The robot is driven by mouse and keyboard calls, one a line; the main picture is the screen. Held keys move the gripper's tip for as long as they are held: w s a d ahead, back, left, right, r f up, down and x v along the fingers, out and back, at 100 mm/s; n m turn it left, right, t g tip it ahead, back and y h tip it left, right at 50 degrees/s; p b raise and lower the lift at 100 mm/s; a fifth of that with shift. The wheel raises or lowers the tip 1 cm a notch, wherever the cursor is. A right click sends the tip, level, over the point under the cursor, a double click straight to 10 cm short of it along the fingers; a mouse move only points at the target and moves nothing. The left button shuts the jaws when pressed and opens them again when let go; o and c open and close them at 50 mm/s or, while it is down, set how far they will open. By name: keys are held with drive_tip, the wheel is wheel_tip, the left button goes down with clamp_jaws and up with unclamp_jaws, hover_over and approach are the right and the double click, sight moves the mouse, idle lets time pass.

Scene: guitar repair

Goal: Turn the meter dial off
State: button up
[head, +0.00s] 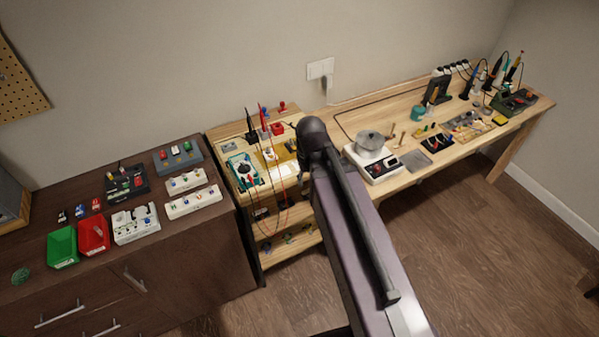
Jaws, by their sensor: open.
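A teal-framed meter (243,171) lies on the left part of the small wooden cart's top (222,134). It has a pale face with a dark round dial in it, too small here to read where the dial points. Red and dark leads run near the meter and hang over the cart's front. My arm reaches from the bottom of the view up to a dark joint just right of the meter. My gripper is not visible; the arm hides whatever is behind and below that joint.
Upright red and black probes (264,122) stand behind the meter. A dark cabinet (190,262) with a red bin (94,235), a green bin (62,247) and white racks is at left. Floor is clear at lower right.

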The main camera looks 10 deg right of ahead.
drive_tip(key=shift+s+d+f+m, duration=0.15)
drive_tip(key=shift+s+d, duration=0.15)
drive_tip(key=shift+s, duration=0.2)
drive_tip(key=shift+s+d+f+m, duration=0.15)
drive_tip(key=shift+s+d, duration=0.1)
drive_tip(key=shift+s, duration=0.2)
drive_tip(key=shift+r, duration=0.1)
drive_tip(key=shift+s+d, duration=0.1)
